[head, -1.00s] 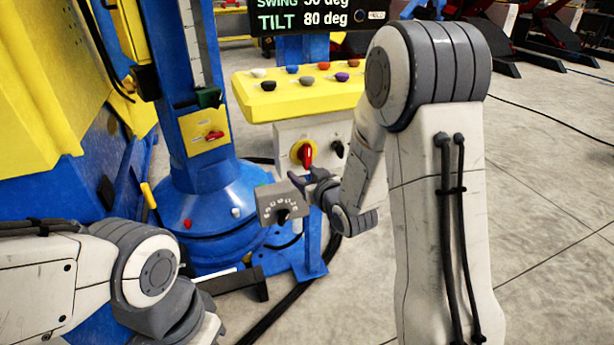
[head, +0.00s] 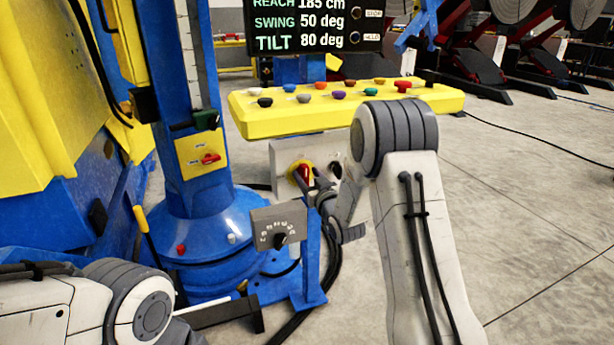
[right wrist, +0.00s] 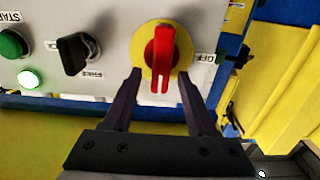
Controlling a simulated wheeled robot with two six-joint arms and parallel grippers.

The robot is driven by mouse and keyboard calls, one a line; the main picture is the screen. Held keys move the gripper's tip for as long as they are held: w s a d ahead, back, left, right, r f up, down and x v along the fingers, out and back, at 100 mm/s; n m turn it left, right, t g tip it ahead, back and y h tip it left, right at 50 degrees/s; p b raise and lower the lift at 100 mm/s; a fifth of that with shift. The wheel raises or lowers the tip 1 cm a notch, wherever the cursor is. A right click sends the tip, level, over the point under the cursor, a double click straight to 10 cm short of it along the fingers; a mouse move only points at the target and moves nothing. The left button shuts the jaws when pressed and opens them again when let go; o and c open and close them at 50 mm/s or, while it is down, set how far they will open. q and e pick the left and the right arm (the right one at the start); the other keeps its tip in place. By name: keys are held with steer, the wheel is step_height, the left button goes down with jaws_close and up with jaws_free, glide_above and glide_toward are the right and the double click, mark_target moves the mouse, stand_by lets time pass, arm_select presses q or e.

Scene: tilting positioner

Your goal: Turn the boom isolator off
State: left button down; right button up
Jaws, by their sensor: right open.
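A red rotary switch handle (head: 304,173) on a round yellow plate sits on the grey panel below the yellow console. In the right wrist view the red handle (right wrist: 161,60) stands upright in the picture, with a label on its right that seems to read OFF. My right gripper (right wrist: 160,76) is open, its fingers below and either side of the handle's lower end; contact cannot be told. In the head view my right gripper (head: 318,186) partly covers the switch. Another red handle (head: 210,158) lies level on a yellow plate on the blue column. My left gripper is out of view.
A black knob (right wrist: 76,53), a green button (right wrist: 13,43) and a lit green lamp (right wrist: 29,79) sit left of the switch. A grey dial box (head: 279,228) on a blue stand is close below my right gripper. The yellow console (head: 260,120) overhangs the panel.

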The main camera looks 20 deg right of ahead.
steer(key=shift+w, duration=0.3)
jaws_close()
